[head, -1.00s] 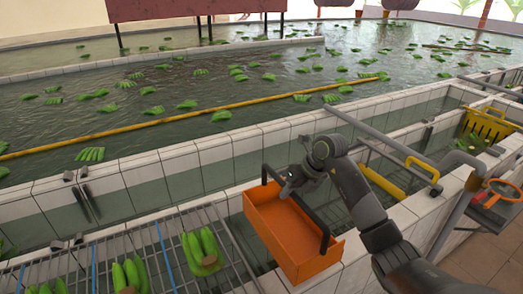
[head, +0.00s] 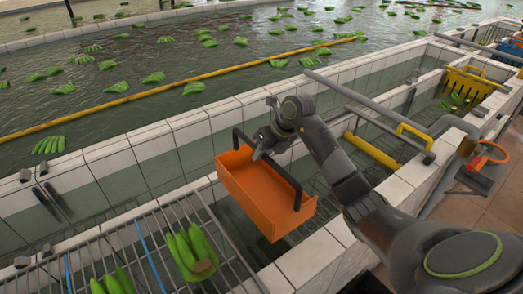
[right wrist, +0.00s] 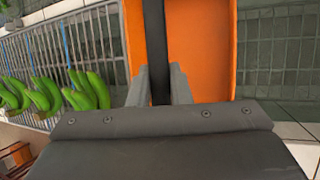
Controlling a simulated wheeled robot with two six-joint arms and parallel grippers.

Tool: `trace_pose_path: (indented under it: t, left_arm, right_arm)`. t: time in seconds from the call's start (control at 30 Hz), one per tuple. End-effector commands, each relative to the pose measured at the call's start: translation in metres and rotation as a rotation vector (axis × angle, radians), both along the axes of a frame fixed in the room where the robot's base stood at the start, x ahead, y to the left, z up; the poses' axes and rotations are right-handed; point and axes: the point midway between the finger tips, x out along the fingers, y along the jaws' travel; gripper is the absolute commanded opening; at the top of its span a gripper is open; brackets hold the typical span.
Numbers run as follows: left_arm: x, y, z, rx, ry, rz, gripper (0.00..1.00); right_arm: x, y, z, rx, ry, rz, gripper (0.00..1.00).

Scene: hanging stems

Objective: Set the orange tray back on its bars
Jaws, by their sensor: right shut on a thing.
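The orange tray (head: 250,190) is an open box with dark handles, held over the tiled trough beside the slatted rack. It also fills the upper middle of the right wrist view (right wrist: 205,60). My right gripper (head: 262,150) is shut on the tray's long dark handle bar (right wrist: 158,50), with a finger on each side of it. The tray looks slightly tilted in the head view. My left gripper is out of view.
The metal rack (head: 150,235) at lower left bears green banana bunches (head: 188,250). Tiled walls (head: 310,262) edge the trough. A pipe frame with a yellow handle (head: 414,137) and a yellow crate (head: 468,84) stand to the right. Bananas float in the pool behind.

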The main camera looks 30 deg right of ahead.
Motion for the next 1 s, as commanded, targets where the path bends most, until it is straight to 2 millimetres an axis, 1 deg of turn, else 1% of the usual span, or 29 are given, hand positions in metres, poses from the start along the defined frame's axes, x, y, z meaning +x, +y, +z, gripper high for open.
trace_pose_path:
  t: [0.03,0.43,1.0]
  left_arm:
    - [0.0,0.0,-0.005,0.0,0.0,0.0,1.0]
    - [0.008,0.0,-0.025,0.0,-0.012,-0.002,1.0]
    - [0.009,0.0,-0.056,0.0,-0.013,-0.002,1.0]
  right_arm:
    - [0.0,0.0,-0.007,0.001,-0.002,0.001,0.0]
    - [0.0,0.0,-0.043,0.0,-0.001,0.0,0.0]
    - [0.0,0.0,-0.093,0.001,-0.001,0.0,0.0]
